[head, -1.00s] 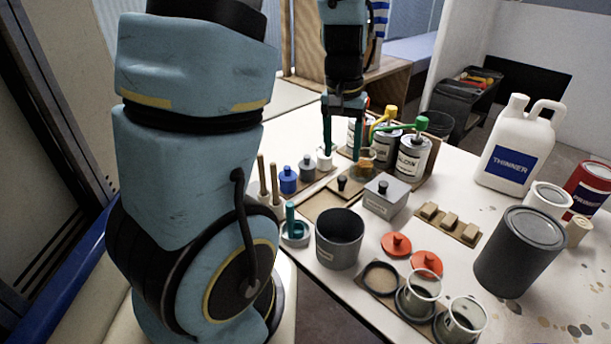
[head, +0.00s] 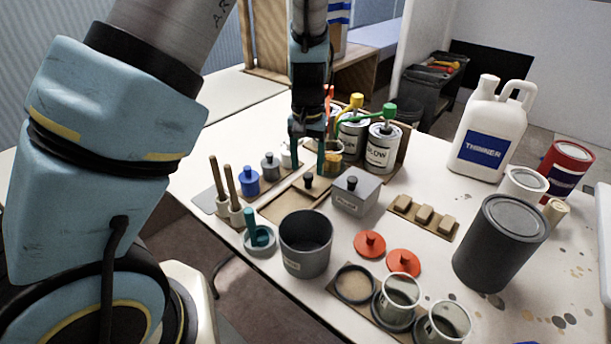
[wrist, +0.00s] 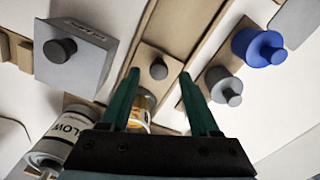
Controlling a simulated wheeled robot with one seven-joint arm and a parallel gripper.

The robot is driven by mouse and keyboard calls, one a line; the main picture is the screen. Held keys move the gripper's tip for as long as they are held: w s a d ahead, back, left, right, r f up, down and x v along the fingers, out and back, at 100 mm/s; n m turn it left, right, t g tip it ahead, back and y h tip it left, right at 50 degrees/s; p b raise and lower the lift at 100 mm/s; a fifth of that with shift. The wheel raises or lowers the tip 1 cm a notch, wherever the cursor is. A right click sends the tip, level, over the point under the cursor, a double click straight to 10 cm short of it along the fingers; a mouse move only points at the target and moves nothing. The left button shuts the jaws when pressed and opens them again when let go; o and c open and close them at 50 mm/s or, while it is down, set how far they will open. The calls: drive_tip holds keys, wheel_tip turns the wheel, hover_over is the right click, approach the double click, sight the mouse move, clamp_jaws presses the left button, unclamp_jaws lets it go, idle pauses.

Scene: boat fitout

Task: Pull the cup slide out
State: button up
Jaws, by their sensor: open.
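The cup slide (head: 287,208) is a flat wooden board on the table with a small black knob (head: 308,182) on it. In the wrist view the knob (wrist: 158,69) shows between and just beyond my fingertips. My gripper (head: 307,162) has two teal fingers, open and empty, pointing down above the back of the slide; it also shows in the wrist view (wrist: 159,75). I cannot tell how far above the knob the fingertips are. An amber cup (head: 334,160) stands behind the knob, partly hidden by my fingers.
A grey lidded box (head: 353,195) stands right of the slide. Blue (head: 248,182) and grey (head: 270,167) bottles stand left. Labelled cans (head: 382,150) with coloured pump heads stand behind. A dark grey pot (head: 305,250) stands in front.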

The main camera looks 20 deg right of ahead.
sight(308, 176)
drive_tip(key=shift+f, duration=2.3)
clamp_jaws()
